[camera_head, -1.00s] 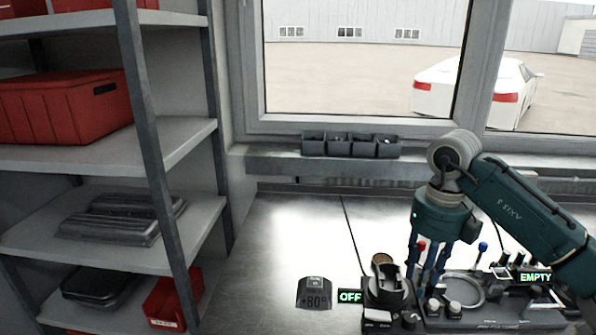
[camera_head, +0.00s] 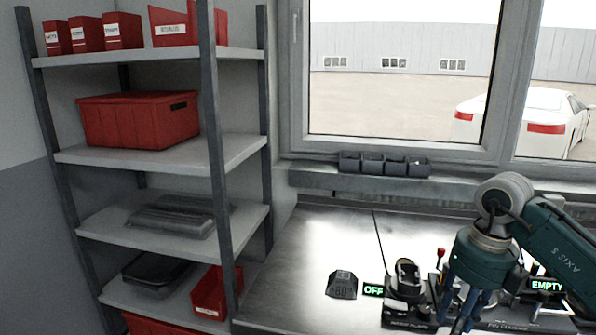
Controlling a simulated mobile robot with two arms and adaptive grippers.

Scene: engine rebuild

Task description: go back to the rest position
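My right arm comes in from the right, and its gripper (camera_head: 468,310) points down over the right part of the metal workbench (camera_head: 310,240). Its blue fingers hang in front of the fixture gear (camera_head: 515,312); the tips are partly cut off or lost against it, so I cannot tell whether they are apart or hold anything. My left arm and gripper are not in view.
A black device (camera_head: 405,285) with a green OFF label and a small dark +80° block (camera_head: 342,284) stand on the bench. A grey shelf (camera_head: 165,154) with red crates and dark metal parts stands at left. Small bins (camera_head: 385,163) line the sill. The bench's left part is clear.

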